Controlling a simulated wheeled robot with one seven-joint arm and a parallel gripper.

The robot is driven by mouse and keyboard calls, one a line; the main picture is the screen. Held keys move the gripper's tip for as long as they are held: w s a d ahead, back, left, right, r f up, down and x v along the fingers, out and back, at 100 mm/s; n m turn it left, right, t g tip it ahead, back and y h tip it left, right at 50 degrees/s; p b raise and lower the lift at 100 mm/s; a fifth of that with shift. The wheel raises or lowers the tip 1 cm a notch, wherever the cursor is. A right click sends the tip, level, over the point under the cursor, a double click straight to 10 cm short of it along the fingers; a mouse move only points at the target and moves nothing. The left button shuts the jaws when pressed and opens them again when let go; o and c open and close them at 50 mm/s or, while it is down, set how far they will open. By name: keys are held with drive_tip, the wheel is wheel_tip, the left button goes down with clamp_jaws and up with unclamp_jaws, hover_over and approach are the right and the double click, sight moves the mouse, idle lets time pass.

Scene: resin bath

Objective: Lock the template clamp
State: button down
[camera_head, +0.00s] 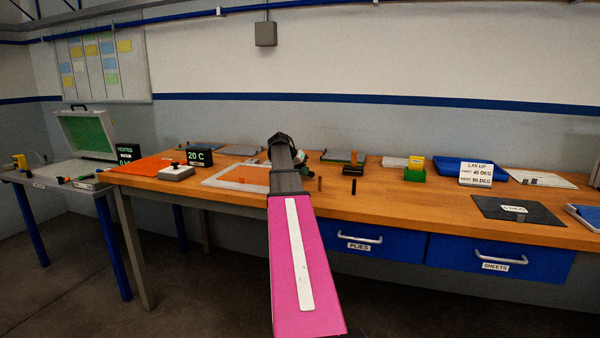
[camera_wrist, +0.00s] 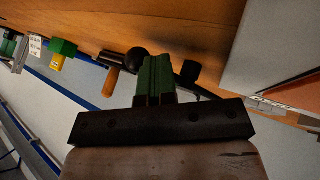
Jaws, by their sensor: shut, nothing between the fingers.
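My gripper (camera_wrist: 156,62) is shut, its green fingers together with nothing between them, pointing at the wooden bench. In the head view my arm reaches over the bench and mostly hides the gripper. A pale template frame (camera_head: 212,182) lies flat on the bench left of my arm. I cannot clearly pick out the template clamp. In the wrist view a black ball knob (camera_wrist: 135,62) is just left of the fingers and a black knob (camera_wrist: 190,72) just right. I cannot tell whether either belongs to the clamp, or whether the fingers touch them.
An orange-brown peg (camera_head: 320,184) and a black peg (camera_head: 353,187) stand right of my arm. A green block (camera_head: 414,175) and a lay-up sign (camera_head: 476,174) are further right. A grey box with a knob (camera_head: 176,172) stands left. Drawers (camera_head: 374,250) are below the bench.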

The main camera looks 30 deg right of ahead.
drive_tip(key=n+t, duration=0.1)
drive_tip(key=s+d+n+t, duration=0.1)
drive_tip(key=n, duration=0.1)
drive_tip(key=shift+s+d, duration=0.2)
drive_tip(key=shift+s, duration=0.05)
drive_tip(key=shift+s+d+n+t, duration=0.2)
drive_tip(key=shift+d+n+t, duration=0.55)
drive_tip(key=shift+n, duration=0.35)
drive_tip(key=shift+d, duration=1.85)
drive_tip(key=s+a+r, duration=0.4)
drive_tip(key=a+r, duration=0.1)
drive_tip(key=r, duration=0.2)
drive_tip(key=shift+s+r, duration=0.25)
drive_tip(key=shift+r, duration=0.1)
